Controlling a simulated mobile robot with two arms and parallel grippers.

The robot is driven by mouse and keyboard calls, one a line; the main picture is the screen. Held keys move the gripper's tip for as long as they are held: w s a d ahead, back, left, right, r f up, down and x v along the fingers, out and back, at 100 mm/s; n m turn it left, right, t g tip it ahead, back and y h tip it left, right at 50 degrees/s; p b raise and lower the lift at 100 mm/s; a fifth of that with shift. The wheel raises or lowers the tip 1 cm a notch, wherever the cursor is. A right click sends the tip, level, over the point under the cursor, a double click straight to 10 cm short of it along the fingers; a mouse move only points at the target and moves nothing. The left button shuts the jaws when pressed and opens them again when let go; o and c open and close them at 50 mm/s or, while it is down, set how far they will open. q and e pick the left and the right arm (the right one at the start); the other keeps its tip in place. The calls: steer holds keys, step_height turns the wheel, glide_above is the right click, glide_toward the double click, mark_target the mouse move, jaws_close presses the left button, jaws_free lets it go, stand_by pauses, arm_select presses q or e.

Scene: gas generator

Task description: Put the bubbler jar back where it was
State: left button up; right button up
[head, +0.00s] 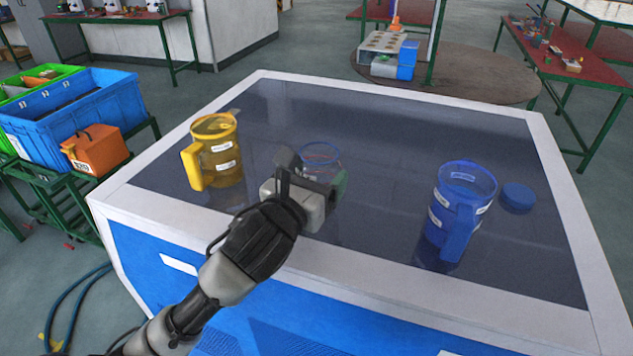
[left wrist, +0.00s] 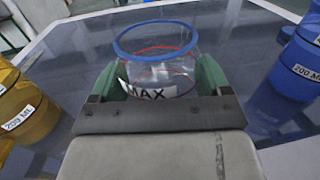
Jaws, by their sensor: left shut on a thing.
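The bubbler jar (head: 321,156) is a clear jar with a blue rim, standing upright between the yellow and blue jugs over the dark table top. My left gripper (head: 315,178) is shut on it, and in the head view the gripper hides most of its body. In the left wrist view the jar (left wrist: 157,62) sits between the green finger pads, with a "MAX" label and red lines showing. Whether its base touches the table is hidden. My right gripper is not in view.
A yellow jug (head: 222,160) stands left and a blue jug (head: 463,200) right, with a blue lid (head: 517,196) beside it. The dark table top (head: 390,125) is clear behind the jar. Blue crates (head: 90,115) and an orange box (head: 97,149) are off the table's left side.

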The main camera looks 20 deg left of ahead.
arm_select(q)
steer(key=shift+f, duration=0.8)
steer(key=shift+f, duration=0.15)
steer(key=o, duration=1.1)
